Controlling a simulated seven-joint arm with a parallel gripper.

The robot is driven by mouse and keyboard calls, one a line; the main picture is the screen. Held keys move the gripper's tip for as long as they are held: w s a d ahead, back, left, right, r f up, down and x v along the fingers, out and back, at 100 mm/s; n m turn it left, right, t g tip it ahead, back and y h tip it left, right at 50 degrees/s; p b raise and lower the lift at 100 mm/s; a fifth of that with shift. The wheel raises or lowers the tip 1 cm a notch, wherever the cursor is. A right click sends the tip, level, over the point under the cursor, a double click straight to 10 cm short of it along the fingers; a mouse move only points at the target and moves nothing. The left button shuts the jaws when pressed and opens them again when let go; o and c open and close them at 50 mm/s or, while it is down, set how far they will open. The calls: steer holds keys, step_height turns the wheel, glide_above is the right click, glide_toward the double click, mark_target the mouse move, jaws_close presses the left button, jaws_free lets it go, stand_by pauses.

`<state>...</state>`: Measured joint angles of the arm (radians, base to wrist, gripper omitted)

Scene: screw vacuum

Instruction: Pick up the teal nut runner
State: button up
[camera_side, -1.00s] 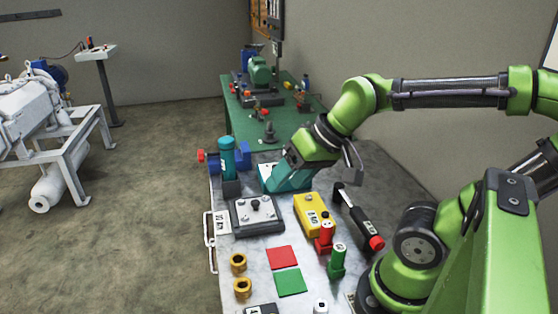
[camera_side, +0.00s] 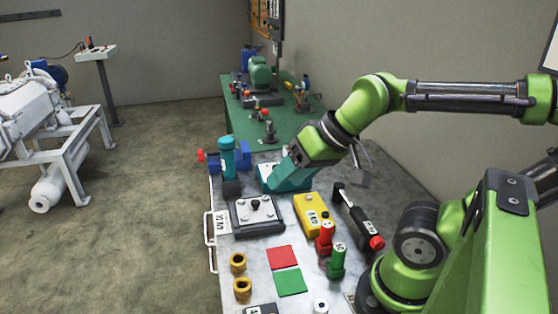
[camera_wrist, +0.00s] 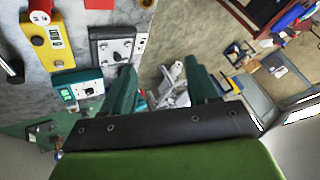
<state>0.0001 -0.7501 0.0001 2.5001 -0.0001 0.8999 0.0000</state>
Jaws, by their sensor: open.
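The teal nut runner (camera_side: 227,155) stands upright in a dark holder at the table's back left in the side view. Its body is a teal cylinder with a rounded top. My gripper (camera_side: 288,178) is to its right, apart from it, with its teal fingers pointing down and left over a teal box. In the wrist view my gripper (camera_wrist: 162,72) has its two teal fingers spread wide, with nothing held between them. I cannot make out the nut runner clearly in the wrist view; the left finger may hide it.
A teal box (camera_side: 266,184) lies just below my fingers. A blue vise (camera_side: 243,153) is beside the nut runner. A grey plate fixture (camera_side: 256,213), a yellow box (camera_side: 312,215) and a black-handled tool (camera_side: 360,219) lie nearer. A green table (camera_side: 240,125) is behind.

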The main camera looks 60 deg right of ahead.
steer(key=shift+o, duration=1.3)
